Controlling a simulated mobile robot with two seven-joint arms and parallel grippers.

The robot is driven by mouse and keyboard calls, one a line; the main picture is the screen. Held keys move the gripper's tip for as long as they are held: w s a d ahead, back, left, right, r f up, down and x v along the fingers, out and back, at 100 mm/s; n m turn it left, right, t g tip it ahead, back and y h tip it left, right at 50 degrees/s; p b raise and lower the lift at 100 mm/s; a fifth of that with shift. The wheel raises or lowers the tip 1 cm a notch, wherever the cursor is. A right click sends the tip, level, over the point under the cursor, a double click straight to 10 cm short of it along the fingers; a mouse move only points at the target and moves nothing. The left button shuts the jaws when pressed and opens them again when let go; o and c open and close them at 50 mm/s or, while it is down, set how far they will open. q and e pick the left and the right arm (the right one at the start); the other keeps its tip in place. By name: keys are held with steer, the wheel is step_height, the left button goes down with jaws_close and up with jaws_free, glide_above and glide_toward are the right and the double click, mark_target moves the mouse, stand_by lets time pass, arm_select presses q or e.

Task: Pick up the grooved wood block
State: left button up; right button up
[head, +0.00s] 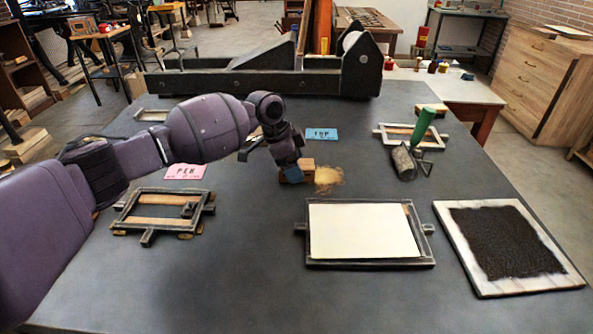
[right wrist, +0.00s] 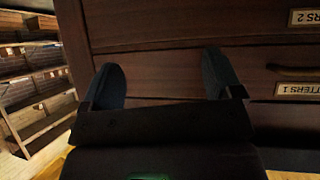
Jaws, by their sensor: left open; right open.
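A small brown wood block (head: 306,164) sits on the dark table, beside a tan fuzzy tuft (head: 328,177). The grooves on the block are too small to tell. My left gripper (head: 291,174) reaches down at the block from the left, with its blue-grey fingertips in front of it and hiding part of it. It is open; whether the fingers touch the block I cannot tell. My right gripper (right wrist: 164,80) shows in the right wrist view, open and empty, in front of dark wooden drawers (right wrist: 170,72).
Metal frames stand around the block: one at left (head: 131,217), one with a white sheet (head: 360,233) in front. A black-filled tray (head: 461,249) is at right. A green-handled roller (head: 405,160) lies right. Pink (head: 185,172) and blue (head: 322,134) cards lie nearby. A press (head: 240,84) spans the back.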

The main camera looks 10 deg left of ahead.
arm_select(q)
steer(key=shift+w+d+f, duration=0.15)
steer(key=shift+d+f, duration=0.1)
steer(key=shift+f, duration=0.4)
steer(key=c, duration=1)
steer(key=shift+o, duration=0.2)
steer(key=shift+r, duration=0.1)
